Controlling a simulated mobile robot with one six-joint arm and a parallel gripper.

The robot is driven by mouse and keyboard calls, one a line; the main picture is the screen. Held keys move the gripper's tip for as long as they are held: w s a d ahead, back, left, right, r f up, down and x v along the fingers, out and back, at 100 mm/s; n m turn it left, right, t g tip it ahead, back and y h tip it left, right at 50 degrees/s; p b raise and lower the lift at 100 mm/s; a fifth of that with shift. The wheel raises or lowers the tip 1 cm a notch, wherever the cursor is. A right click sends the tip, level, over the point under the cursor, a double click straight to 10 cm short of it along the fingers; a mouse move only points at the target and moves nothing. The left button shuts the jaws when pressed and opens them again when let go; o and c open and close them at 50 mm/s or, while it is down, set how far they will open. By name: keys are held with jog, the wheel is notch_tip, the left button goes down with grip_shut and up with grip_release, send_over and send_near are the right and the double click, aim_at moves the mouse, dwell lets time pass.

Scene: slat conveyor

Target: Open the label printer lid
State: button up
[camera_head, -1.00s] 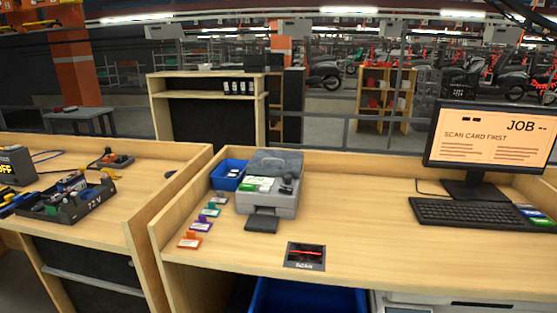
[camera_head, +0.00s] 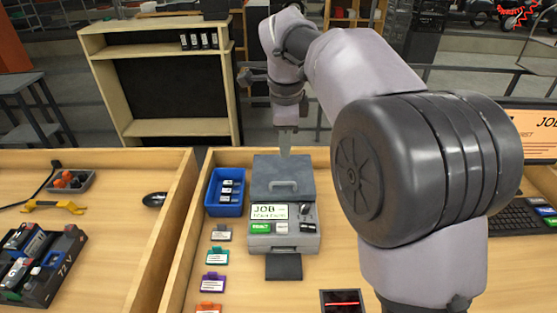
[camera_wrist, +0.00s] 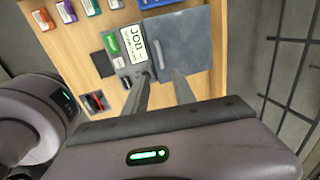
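The label printer (camera_head: 284,241) stands on the desk with its dark grey lid (camera_head: 268,172) lying shut. A light handle (camera_head: 283,186) is on the lid, and a screen reading JOB with buttons sits in front of it. In the wrist view the lid (camera_wrist: 188,45) lies beyond my fingertips. My gripper (camera_head: 287,151) points down above the rear part of the lid, apparently clear of it. In the wrist view the two fingers of my gripper (camera_wrist: 164,75) are apart with nothing between them.
A blue bin (camera_head: 211,205) with small items stands left of the printer. Several coloured tags (camera_head: 214,256) lie along the desk's left side. A dark pad with a red line (camera_head: 343,302) lies at the front. A keyboard (camera_head: 525,217) is at right. A shelf (camera_head: 165,128) stands behind.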

aim_at(283, 184)
jog(key=w+f+b, duration=0.1)
jog(key=f, duration=0.3)
jog(key=w+f+b, duration=0.1)
jog(key=f, duration=0.4)
jog(key=w+f+b, duration=0.1)
jog(key=f+b, duration=0.1)
jog(key=f, duration=0.3)
jog(key=shift+f, duration=0.2)
grip_shut()
dwell(0.5)
